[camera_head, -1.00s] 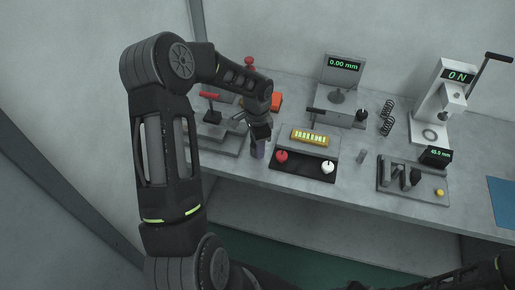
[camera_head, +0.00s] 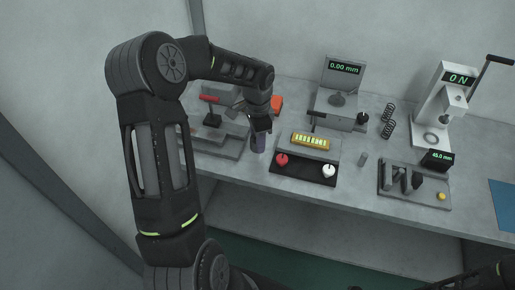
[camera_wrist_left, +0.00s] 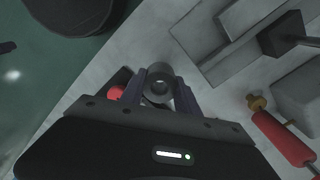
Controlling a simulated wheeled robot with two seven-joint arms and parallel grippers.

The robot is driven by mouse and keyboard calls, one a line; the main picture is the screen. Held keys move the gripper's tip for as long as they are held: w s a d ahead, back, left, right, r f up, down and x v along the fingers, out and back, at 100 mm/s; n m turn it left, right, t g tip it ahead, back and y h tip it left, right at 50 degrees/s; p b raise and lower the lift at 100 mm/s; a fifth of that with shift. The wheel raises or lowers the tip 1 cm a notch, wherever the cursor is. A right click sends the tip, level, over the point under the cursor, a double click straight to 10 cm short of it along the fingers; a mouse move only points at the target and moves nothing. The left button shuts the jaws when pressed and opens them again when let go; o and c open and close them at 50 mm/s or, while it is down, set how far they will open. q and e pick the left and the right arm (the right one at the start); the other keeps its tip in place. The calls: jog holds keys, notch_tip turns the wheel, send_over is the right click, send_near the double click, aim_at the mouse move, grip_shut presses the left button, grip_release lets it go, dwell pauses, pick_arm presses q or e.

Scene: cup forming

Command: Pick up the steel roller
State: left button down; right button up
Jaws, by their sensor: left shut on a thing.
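The steel roller (camera_wrist_left: 158,86) is a short grey cylinder with a round hole in its end, seen in the left wrist view. My left gripper (camera_wrist_left: 160,92) is shut on it, with one dark finger on each side. In the head view my left gripper (camera_head: 258,138) points down over the left half of the bench, just left of the black panel with knobs. The roller is hard to separate from the fingers there. I cannot tell how far it is above the bench. My right gripper is not in view.
The black panel (camera_head: 293,173) with a red and a white knob stands close to the right of the gripper. A stepped grey fixture (camera_head: 222,146) is on its left. A small grey cylinder (camera_head: 363,159) stands farther right. The bench's front edge is near.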

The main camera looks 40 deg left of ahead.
pick_arm(q)
notch_tip(320, 180, up, 6)
jog(key=shift+f+b, duration=0.25)
jog(key=shift+b, duration=0.1)
